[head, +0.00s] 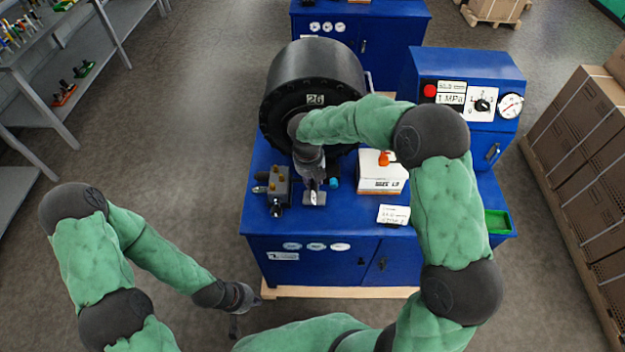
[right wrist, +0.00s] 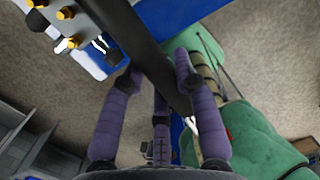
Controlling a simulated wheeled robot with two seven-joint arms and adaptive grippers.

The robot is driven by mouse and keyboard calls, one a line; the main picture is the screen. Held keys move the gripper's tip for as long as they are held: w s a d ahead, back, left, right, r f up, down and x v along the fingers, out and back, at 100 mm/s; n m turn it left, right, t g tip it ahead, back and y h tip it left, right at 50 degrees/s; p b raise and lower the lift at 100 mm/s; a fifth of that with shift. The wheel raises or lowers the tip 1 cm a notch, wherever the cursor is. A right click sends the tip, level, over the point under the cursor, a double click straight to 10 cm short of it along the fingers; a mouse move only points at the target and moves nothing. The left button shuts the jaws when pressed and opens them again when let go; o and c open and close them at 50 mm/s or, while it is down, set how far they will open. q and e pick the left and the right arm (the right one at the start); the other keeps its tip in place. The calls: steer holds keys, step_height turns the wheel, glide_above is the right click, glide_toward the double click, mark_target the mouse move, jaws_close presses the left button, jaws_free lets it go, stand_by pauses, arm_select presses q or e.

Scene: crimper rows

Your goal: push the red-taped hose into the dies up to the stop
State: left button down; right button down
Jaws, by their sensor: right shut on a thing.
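The crimper is a black drum (head: 315,75) marked 26 on a blue bench; my right arm crosses its front, so the die opening is hidden. My right gripper (head: 311,172) is low in front of the drum. In the right wrist view its purple-grey fingers (right wrist: 160,115) are shut around a thick black hose (right wrist: 145,50), which runs diagonally across the picture. No red tape can be made out on the hose, and its end at the dies is not visible. My left gripper (head: 238,303) hangs in front of the bench's left corner, apart from everything; its fingers are too small to judge.
A block with yellow caps (head: 278,184) stands on the bench left of my right gripper. A white box (head: 380,175) and a label card (head: 394,214) lie right. A control box (head: 465,85) with a gauge stands behind.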

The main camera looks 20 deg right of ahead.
steer(key=shift+w+r+p, duration=0.2)
steer(key=shift+r+p, duration=0.7)
steer(key=shift+p, duration=0.45)
jaws_free()
steer(key=shift+s+f, duration=0.15)
steer(key=shift+r, duration=0.2)
stand_by(0.6)
step_height(320, 180, up, 7)
steer(key=p, duration=0.5)
steer(key=shift+a+f+p, duration=0.2)
steer(key=shift+a+p, duration=0.1)
steer(key=shift+p, duration=0.1)
steer(key=shift+s, duration=0.15)
stand_by(0.8)
